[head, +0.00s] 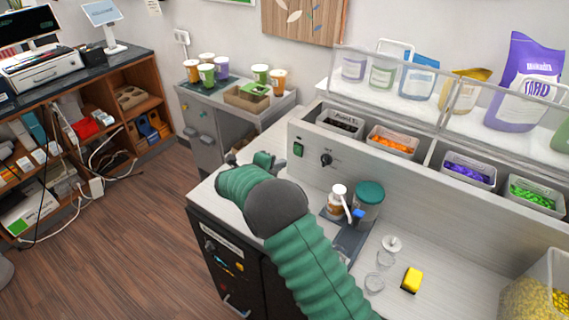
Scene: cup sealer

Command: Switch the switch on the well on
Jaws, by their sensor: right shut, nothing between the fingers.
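The topping well (390,172) is a long light-grey unit with bins along its top. A small green switch (298,150) sits on the left end of its front panel; its on or off position is too small to tell. A black knob (326,160) is to its right. My right gripper (259,158) is shut and empty, left of the switch and apart from it in the picture. My green right arm rises from the bottom and hides part of the counter. My left gripper is out of view.
A bottle (338,199), a green-lidded jar (368,202) and a yellow block (412,279) stand on the counter (455,275) right of my arm. Bins of orange (392,141) and purple (467,172) toppings line the well. Several cups stand on the cup sealer cabinet (215,98) behind.

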